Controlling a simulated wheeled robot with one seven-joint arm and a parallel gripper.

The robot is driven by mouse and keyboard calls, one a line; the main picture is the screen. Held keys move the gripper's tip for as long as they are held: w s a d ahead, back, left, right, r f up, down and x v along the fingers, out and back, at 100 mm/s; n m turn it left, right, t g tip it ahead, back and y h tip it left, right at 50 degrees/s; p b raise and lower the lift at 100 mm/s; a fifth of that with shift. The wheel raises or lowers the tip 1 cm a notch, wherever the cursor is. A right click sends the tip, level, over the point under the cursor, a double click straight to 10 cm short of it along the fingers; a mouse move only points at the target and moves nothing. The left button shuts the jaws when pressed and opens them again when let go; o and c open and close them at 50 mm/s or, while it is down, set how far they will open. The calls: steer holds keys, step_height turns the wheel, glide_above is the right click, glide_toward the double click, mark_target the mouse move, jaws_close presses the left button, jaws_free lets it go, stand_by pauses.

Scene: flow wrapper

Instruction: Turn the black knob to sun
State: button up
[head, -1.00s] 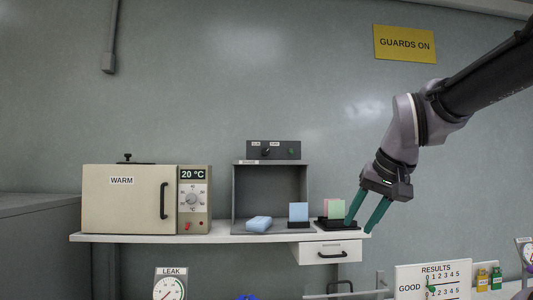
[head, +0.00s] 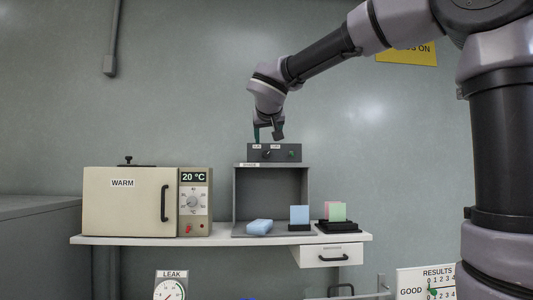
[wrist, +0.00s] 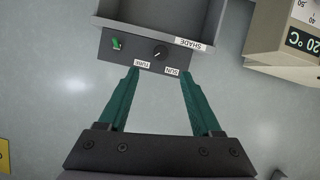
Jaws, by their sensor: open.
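The black knob (wrist: 160,53) sits on a dark control panel (wrist: 118,62) and shows upside down in the wrist view. A pale line marks its face; I cannot tell surely which label it points at. The labels SUN (wrist: 172,71), TUBE (wrist: 141,64) and SHADE (wrist: 188,42) lie around it. In the head view the knob (head: 267,154) is small on the panel (head: 280,159) above a grey open box. My gripper (wrist: 158,73) is open and empty, its green fingers spread to either side of the knob's line, apart from it. In the head view my gripper (head: 267,138) is just above the panel.
A green switch (wrist: 117,43) is on the same panel beside the knob. A beige WARM oven (head: 125,205) stands left.

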mark_target(267, 153)
steer(key=x, duration=1)
steer(key=shift+w+a, duration=0.1)
steer(key=shift+w, duration=0.35)
jaws_close()
